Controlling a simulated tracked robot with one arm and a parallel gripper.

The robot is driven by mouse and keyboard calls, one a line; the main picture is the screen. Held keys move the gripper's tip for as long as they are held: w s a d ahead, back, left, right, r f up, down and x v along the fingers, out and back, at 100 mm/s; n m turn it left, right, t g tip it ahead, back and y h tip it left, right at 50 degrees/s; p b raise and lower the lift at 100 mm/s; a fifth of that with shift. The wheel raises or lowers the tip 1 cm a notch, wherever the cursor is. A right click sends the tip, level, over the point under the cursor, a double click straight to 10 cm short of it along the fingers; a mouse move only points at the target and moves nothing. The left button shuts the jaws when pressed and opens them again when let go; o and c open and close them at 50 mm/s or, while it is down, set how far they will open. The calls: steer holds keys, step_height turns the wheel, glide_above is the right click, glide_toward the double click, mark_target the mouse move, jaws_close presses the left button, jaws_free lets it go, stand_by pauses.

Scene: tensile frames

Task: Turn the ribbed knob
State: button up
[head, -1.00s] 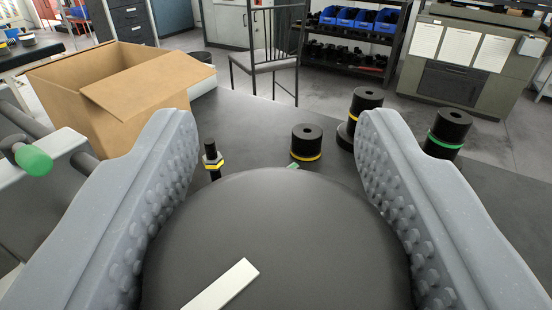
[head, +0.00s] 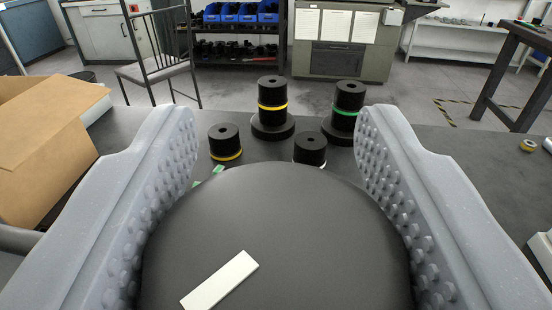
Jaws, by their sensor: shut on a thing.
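The knob (head: 300,220) is a large dark grey disc that fills the lower middle of the head view. Its top looks smooth, and its side, where ribs could be, is hidden. A white bar mark (head: 220,280) lies on its top, slanting toward the lower left. My gripper (head: 277,125) has its two grey, studded fingers on either side of the knob, shut on it. Small green marks (head: 218,169) show on the bench just past the knob's far edge, left of centre.
Black cylinders with yellow (head: 272,92) and green (head: 348,98) bands stand beyond the knob, with shorter ones (head: 224,143) (head: 310,148) nearer. An open cardboard box (head: 40,150) is at left. The dark bench (head: 450,160) is fairly clear at right.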

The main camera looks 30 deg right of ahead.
steer(key=shift+m+g+h+p, duration=0.4)
steer(key=shift+m+h+p, duration=0.15)
steer(key=shift+p, duration=0.3)
steer(key=shift+d+h+p, duration=0.15)
steer(key=shift+h+p, duration=0.15)
steer(key=shift+h, duration=0.05)
steer(key=o, duration=1)
steer(key=shift+c, duration=0.2)
steer(key=shift+s, duration=0.1)
steer(key=v, duration=1.3)
steer(key=shift+s+a+r+b, duration=0.15)
steer(key=shift+s+a+b, duration=0.05)
steer(key=shift+a+b, duration=0.15)
